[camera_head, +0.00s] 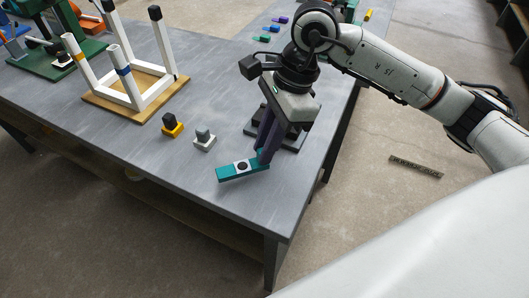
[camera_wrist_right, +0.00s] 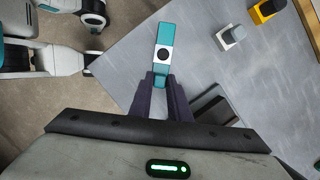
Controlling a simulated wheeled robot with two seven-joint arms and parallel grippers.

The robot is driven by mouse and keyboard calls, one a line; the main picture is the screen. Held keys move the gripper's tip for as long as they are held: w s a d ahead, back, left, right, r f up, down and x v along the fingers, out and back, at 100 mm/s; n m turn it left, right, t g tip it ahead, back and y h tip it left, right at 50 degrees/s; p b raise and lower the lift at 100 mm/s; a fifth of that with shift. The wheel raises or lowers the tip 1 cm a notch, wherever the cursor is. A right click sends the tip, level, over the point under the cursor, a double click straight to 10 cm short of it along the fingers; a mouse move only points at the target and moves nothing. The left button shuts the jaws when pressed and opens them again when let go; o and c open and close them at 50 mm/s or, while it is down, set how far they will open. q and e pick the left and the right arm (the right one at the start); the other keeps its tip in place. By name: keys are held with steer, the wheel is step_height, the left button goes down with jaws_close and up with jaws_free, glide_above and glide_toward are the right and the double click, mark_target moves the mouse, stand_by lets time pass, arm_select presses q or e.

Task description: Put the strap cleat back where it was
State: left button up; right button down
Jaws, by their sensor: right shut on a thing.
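A teal bar (camera_head: 230,174) with a white middle band and a black round spot, apparently the strap cleat, is held at the near right edge of the grey table. My right gripper (camera_head: 262,158) is shut on one end of it. In the right wrist view the bar (camera_wrist_right: 164,32) points away from the dark fingers (camera_wrist_right: 161,80), which hide its gripped end. I cannot tell whether the bar touches the tabletop. My left gripper is not in view.
A dark, flat stand (camera_head: 290,138) lies partly hidden behind my right gripper. A grey block (camera_head: 204,143) and a yellow block with a black top (camera_head: 171,128) stand to the left. Small coloured pieces (camera_head: 275,28) lie at the back.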

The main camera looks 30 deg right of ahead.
step_height(320, 180, down, 3)
steer(key=shift+r, duration=0.2)
steer(key=shift+f, duration=0.35)
steer(key=c, duration=1.7)
jaws_free()
steer(key=shift+o, duration=0.2)
steer(key=shift+r, duration=0.35)
steer(key=v, duration=1.1)
steer(key=shift+d+r, duration=0.2)
steer(key=shift+r, duration=0.1)
